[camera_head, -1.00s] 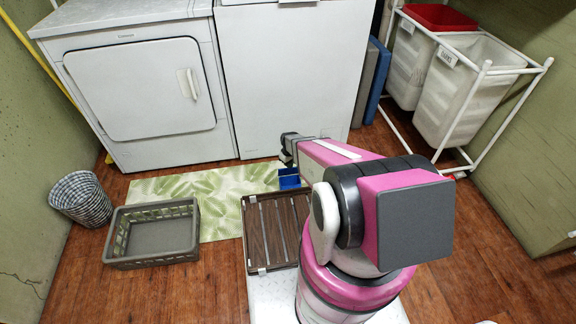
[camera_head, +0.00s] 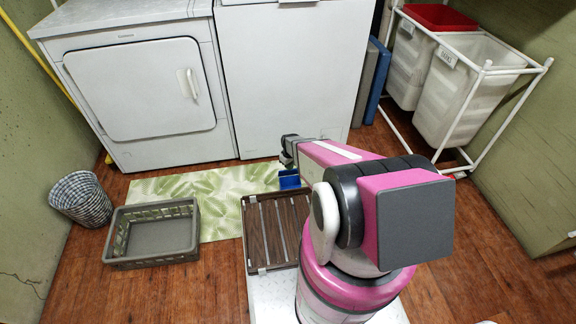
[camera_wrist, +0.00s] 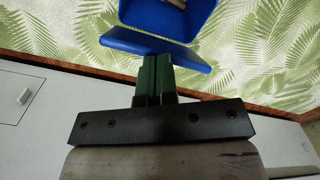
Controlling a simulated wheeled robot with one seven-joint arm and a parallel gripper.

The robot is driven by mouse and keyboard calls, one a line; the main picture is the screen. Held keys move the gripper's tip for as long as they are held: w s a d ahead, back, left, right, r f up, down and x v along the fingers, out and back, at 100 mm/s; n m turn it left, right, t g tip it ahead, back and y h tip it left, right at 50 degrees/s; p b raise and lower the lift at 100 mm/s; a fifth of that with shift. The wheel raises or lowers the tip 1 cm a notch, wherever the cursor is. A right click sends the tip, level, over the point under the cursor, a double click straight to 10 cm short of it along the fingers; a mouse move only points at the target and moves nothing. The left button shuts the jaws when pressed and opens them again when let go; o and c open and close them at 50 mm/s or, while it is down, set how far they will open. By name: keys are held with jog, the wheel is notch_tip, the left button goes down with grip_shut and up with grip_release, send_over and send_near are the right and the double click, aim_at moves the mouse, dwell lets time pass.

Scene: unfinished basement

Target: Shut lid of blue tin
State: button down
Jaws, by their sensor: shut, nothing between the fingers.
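The blue tin (camera_wrist: 168,18) stands open at the top of the wrist view, with something pale partly visible inside. Its blue lid (camera_wrist: 150,47) is a flat panel tilted out on the side towards my gripper. My gripper (camera_wrist: 154,62) has its dark green fingers together and empty. Their tips are at the lid's near edge; I cannot tell whether they touch it. In the head view the tin and lid show as a small blue patch (camera_head: 289,182), partly hidden by my gripper (camera_head: 289,166).
A leaf-patterned mat (camera_head: 210,193) lies under the tin. A slatted brown tray (camera_head: 276,230), a grey basket (camera_head: 155,237) and a checked bin (camera_head: 82,200) are nearby. White appliances (camera_head: 150,90) stand behind, and a laundry rack (camera_head: 478,85) is at the right.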

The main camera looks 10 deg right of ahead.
jog(key=shift+s+f, duration=0.2)
jog(key=shift+s, duration=0.3)
jog(key=shift+s+f, duration=0.15)
jog(key=shift+s, duration=0.3)
jog(key=shift+s+f, duration=1)
dwell(0.8)
jog(key=shift+s+f, duration=0.3)
jog(key=shift+f, duration=0.25)
jog(key=shift+s+f, duration=0.3)
jog(key=shift+f, duration=0.25)
dwell(0.7)
jog(key=shift+f, duration=0.7)
dwell(0.6)
jog(key=shift+r, duration=0.1)
dwell(0.3)
notch_tip(320, 180, up, 8)
dwell(1.4)
